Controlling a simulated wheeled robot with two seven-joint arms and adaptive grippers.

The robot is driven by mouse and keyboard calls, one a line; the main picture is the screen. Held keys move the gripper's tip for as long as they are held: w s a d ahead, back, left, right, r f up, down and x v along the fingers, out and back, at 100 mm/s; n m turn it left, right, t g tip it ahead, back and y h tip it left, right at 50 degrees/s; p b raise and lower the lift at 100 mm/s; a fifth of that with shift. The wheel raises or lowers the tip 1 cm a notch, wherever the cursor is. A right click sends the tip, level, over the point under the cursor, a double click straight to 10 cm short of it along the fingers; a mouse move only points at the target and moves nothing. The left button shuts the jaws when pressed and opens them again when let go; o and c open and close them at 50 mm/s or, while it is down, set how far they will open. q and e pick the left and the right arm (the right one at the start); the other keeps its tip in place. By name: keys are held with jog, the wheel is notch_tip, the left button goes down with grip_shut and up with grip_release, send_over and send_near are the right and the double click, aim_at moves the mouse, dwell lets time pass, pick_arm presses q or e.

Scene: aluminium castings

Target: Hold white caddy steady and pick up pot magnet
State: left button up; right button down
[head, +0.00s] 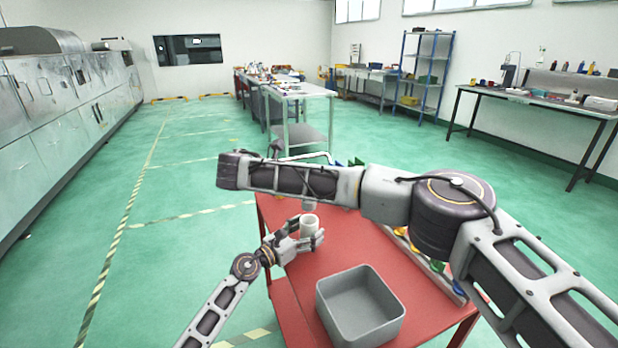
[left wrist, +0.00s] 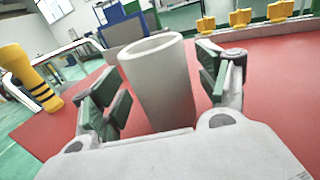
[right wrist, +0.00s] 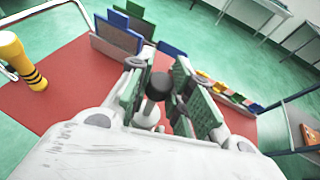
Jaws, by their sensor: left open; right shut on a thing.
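The white caddy (head: 309,226), a plain upright cup, stands at the left part of the red table. My left gripper (head: 305,240) is open around it. In the left wrist view the caddy (left wrist: 161,85) is between the spread green-padded fingers, with a gap on each side. In the right wrist view my right gripper (right wrist: 162,100) is shut on a small black round-topped piece, which looks like the pot magnet (right wrist: 158,86). Pale shapes show below it; I cannot tell whether they are the caddy. In the head view my right arm hides most of the right gripper.
A grey open bin (head: 361,305) stands at the table's front. A rack of yellow, green and blue pieces (right wrist: 225,93) runs along one side. Blue and green panels (right wrist: 122,33) and a yellow black-striped post (right wrist: 22,60) stand near the edges. Bare red table (head: 345,240) lies between caddy and bin.

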pick_arm(q)
jog(key=v, duration=1.1)
jog(key=shift+s+a, duration=0.2)
dwell(0.5)
